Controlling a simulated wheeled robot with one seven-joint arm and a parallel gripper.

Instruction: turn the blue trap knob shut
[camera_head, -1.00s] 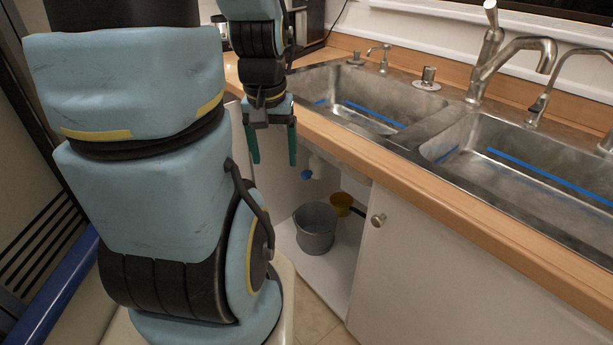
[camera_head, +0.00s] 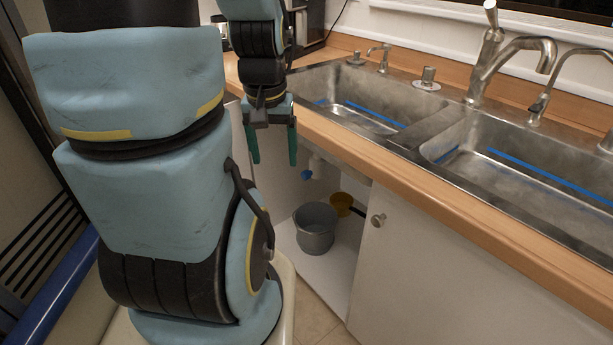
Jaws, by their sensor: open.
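The blue trap knob (camera_head: 307,175) is a small blue piece under the sink, inside the open cabinet, below a pale pipe (camera_head: 322,164). My gripper (camera_head: 273,160) points down in front of the counter edge, to the left of the knob in the picture. Its two green fingers are apart with nothing between them. It is not touching the knob. Which way the knob is turned is too small to tell.
The wooden counter edge (camera_head: 400,167) overhangs the opening.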

